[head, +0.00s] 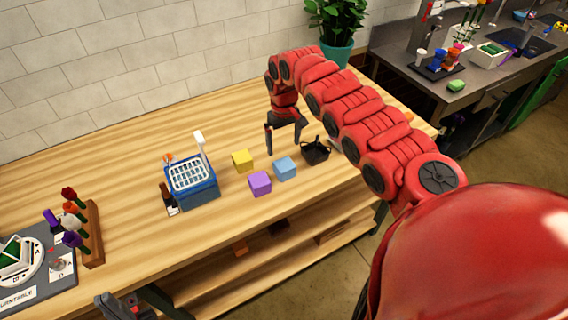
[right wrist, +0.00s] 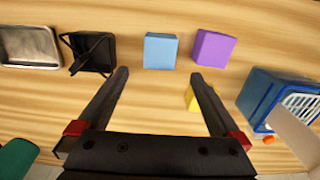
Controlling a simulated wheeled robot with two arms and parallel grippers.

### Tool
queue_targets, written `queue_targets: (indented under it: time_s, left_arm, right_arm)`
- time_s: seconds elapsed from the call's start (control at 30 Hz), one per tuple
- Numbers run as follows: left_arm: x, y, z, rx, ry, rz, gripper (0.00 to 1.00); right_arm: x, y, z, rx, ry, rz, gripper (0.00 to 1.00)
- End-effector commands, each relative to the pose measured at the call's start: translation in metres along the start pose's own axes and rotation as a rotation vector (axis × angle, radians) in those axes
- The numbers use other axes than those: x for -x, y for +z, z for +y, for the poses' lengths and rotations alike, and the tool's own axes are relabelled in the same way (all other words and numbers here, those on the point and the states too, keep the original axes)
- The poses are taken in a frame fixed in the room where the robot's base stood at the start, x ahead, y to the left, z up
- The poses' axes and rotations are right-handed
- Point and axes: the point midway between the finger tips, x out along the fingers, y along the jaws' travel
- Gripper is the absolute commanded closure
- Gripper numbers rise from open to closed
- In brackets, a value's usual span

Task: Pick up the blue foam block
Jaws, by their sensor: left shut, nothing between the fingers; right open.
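The blue foam block (head: 285,169) sits on the wooden table, beside a purple block (head: 260,183). My right gripper (head: 283,148) is open and empty above the table, behind the blue block in the head view. In the right wrist view, the blue block (right wrist: 161,50) lies just beyond the fingertips, roughly centred between them, with the purple block (right wrist: 213,48) to its right. Nothing is between the right fingers' tips. My left gripper (head: 122,306) is shut and empty at the bottom edge of the head view, in front of the table; part of it is cut off.
A yellow block (head: 242,160) lies left of the right gripper; one finger partly covers it in the right wrist view. A blue crate (head: 193,186) stands left. A flower rack (head: 92,235) and turntable are far left.

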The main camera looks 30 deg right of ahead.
Motion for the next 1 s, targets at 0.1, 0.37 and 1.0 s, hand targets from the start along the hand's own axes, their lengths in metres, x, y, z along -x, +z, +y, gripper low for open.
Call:
queue_targets:
  time_s: [0.1, 0.37, 1.0]
  left_arm:
    - [-0.015, -0.002, -0.001, 0.000, 0.000, 0.000, 1.00]
    - [-0.021, -0.004, -0.001, 0.000, 0.000, 0.000, 1.00]
    - [-0.045, -0.007, -0.002, 0.000, 0.000, 0.000, 1.00]
  right_arm:
    - [-0.023, 0.001, -0.002, 0.001, -0.004, -0.004, 0.00]
    - [-0.053, 0.000, -0.001, 0.001, -0.002, 0.000, 0.00]
    - [-0.104, 0.002, 0.001, 0.001, 0.000, 0.004, 0.00]
